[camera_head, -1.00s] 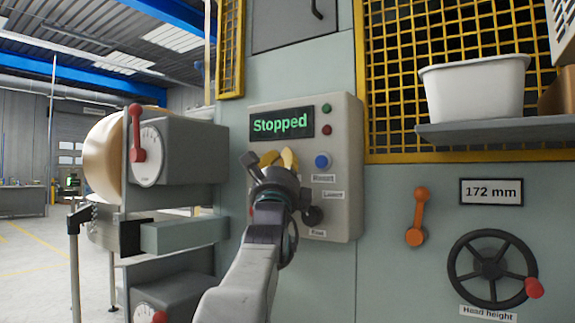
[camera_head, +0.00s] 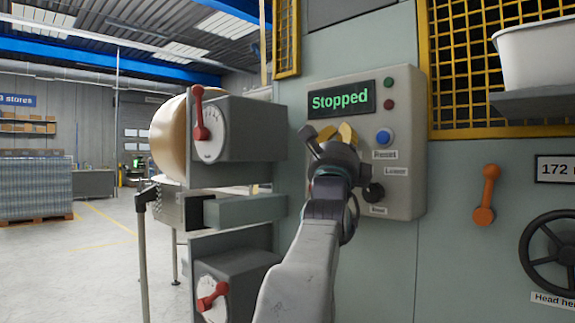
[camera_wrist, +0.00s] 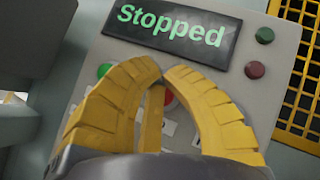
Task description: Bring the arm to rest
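My gripper (camera_head: 336,135) is raised in front of the grey control panel (camera_head: 405,150), its yellow fingers below the "Stopped" display (camera_head: 341,98). In the wrist view the fingers of my gripper (camera_wrist: 163,72) curve in and their tips come together, with nothing seen held between them. A green and a red button show partly behind the fingers there. I cannot tell whether the fingers touch the panel. My grey arm reaches up from the bottom of the head view.
A blue button (camera_head: 384,137) and a black knob (camera_head: 374,193) sit right of my gripper. A roll unit with a red lever (camera_head: 201,115) stands at left. An orange lever (camera_head: 487,195), handwheel (camera_head: 555,250) and shelved white bin (camera_head: 540,58) are at right. Open floor lies far left.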

